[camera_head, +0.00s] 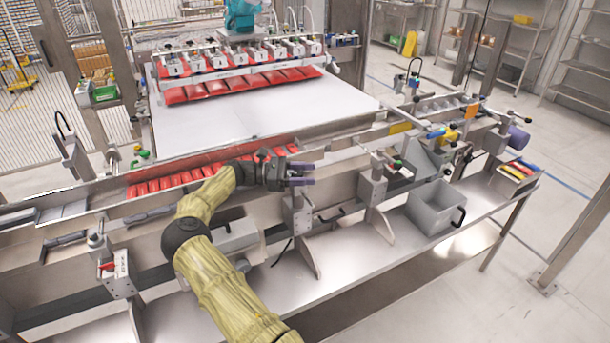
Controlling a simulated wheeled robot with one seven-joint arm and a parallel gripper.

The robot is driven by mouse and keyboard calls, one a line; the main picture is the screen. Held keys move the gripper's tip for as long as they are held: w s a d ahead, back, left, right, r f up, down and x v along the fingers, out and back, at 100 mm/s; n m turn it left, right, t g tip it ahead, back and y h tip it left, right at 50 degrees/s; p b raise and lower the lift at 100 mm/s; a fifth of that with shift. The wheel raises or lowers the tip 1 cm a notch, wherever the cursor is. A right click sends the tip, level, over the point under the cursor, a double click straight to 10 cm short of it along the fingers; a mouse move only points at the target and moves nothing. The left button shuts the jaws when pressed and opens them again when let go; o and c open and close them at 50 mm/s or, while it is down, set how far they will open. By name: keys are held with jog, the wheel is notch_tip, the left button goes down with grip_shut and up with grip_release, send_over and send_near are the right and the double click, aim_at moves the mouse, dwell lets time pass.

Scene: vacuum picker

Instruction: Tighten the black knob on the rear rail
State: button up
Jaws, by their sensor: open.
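My gripper (302,176) reaches right across the front of the line from my yellow-sleeved arm. Its two dark purple fingers are apart, with nothing visible between them. It is just above a front bracket post (303,220) and in front of the rear rail (345,152); whether it touches either is unclear. Several small dark fittings and knobs show along the rails. One dark knob-like piece (416,99) is at the back right, well away from my gripper. I cannot tell for certain which is the black knob, and my arm hides part of the rail.
Red packs (155,187) lie in the conveyor channel behind my arm. More red packs hang under a suction head (240,60) above a white belt (240,112). A grey bin (436,207) stands on the lower shelf at right. Bracket posts crowd the front.

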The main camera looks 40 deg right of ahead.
notch_tip(320, 180, up, 10)
jog(key=shift+f+b, duration=0.15)
jog(key=shift+b, duration=0.3)
jog(key=s+a+f+m+t+y, duration=0.4)
jog(key=s+f+t+y, duration=0.3)
jog(key=f, duration=0.5)
jog(key=s+a+m+t+y, duration=0.2)
jog(key=s+a, duration=0.1)
jog(key=a, duration=0.7)
jog(key=s+a+m+t+y, duration=0.2)
jog(key=s+a+t, duration=0.1)
jog(key=a, duration=0.7)
jog(key=s+a+m+t+y, duration=0.1)
jog(key=s+a, duration=0.4)
jog(key=a, duration=0.5)
jog(key=shift+s+a+f+m+t+y, duration=0.2)
jog(key=shift+a+m+t+y, duration=0.2)
jog(key=shift+t+y, duration=0.35)
